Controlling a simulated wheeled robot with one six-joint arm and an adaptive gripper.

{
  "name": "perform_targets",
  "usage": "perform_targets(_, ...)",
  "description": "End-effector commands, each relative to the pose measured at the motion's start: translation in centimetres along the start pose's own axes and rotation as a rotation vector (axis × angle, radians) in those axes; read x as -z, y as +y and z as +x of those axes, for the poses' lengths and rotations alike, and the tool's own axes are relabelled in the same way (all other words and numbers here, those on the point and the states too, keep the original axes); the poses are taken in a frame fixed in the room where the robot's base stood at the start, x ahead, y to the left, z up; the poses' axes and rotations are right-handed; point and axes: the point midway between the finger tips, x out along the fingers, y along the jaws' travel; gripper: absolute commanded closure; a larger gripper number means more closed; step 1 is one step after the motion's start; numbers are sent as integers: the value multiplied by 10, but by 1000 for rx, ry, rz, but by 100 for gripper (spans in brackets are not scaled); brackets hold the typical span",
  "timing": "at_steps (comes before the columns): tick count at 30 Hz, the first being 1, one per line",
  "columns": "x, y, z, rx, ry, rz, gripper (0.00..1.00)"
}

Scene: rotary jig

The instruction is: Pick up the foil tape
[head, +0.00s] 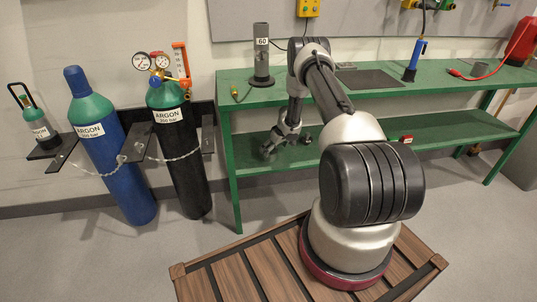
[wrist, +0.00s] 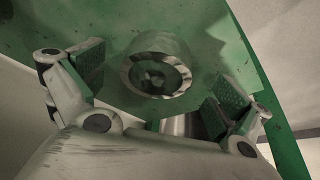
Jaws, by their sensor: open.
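A round roll with a pale end ring and a dark centre, which looks like the foil tape (wrist: 183,78), shows in the wrist view against the green shelf surface. My gripper (wrist: 160,77) is open, with one finger to the left of the roll and one to the right. Both fingers look apart from the roll, and nothing is held. In the head view my gripper (head: 285,147) is at the lower shelf of the green bench, near its left end. I cannot make out the tape in that view.
The green bench (head: 370,90) has its top above my gripper, and a leg on the left. The lower shelf (head: 345,152) looks mostly clear, with a small red-topped item (head: 406,139) to the right. Two gas cylinders (head: 110,150) (head: 181,150) stand chained at left.

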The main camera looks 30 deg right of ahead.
Motion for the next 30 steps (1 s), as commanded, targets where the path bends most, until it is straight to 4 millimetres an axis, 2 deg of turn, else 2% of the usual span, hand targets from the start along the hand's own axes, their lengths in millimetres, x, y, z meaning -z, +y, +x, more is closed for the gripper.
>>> perform_targets(8, 11, 0, 5, -2, -1, -1, 0)
perform_targets(15, 10, 0, 45, -1, -2, 1, 0)
perform_targets(18, 10, 0, 53, -2, -2, 0, 0)
perform_targets(25, 10, 0, 55, -2, -2, 1, 0)
perform_targets(26, 10, 0, 55, -2, -2, 1, 4)
perform_targets(30, 10, 0, 55, -2, -2, 1, 29)
